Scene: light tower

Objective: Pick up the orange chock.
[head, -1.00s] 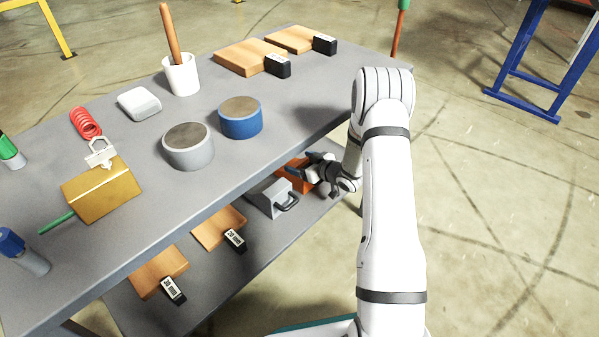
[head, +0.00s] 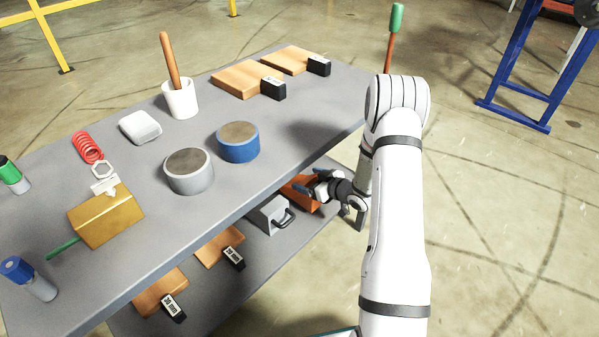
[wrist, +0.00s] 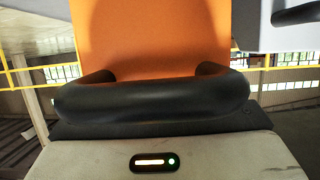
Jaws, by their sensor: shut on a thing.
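The orange chock (head: 301,196) is at the right end of the bench's lower shelf in the head view, partly hidden by my gripper (head: 317,187) and the bench top. In the wrist view the orange face of the chock (wrist: 150,40) fills the upper middle, with its black handle (wrist: 155,102) across the front, close to the gripper body. My gripper is shut on the chock at its handle; the fingertips are not clear. Whether the chock touches the shelf, I cannot tell.
A grey chock with a black handle (head: 269,214) is just left of the orange one. Wooden blocks (head: 219,246) with black labelled ends lie further left on the lower shelf. The bench top (head: 235,185) overhangs close by. Open floor (head: 500,220) is at the right.

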